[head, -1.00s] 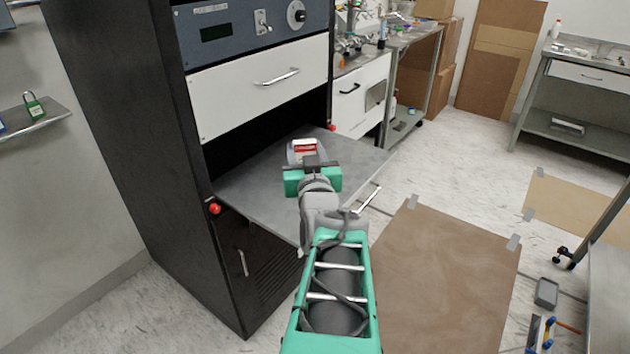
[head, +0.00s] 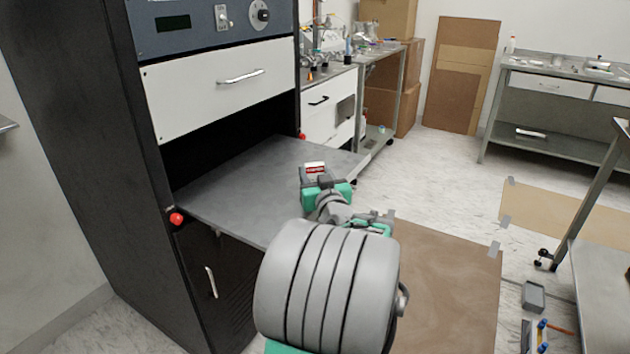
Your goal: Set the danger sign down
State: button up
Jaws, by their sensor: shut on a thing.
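The danger sign (head: 315,167) is a small red and white plate at the end of my arm in the head view. My gripper (head: 318,178) is shut on it, near the right part of the grey pull-out shelf (head: 235,195) of the black cabinet. My green wrist hides the lower part of the sign and the fingertips. I cannot tell whether the sign touches the shelf or is above it.
The black cabinet (head: 95,130) has a white drawer (head: 220,85) above the shelf and a red knob (head: 176,218) at the shelf's front left corner. Most of the shelf is bare. A brown board (head: 440,290) lies on the floor at the right.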

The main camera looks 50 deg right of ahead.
jog(key=shift+r, duration=0.15)
jog(key=shift+f, duration=0.25)
jog(key=o, duration=1.3)
jog(key=shift+r, duration=0.1)
jog(key=shift+r, duration=0.2)
jog(key=v, duration=1.2)
jog(key=shift+f, duration=0.1)
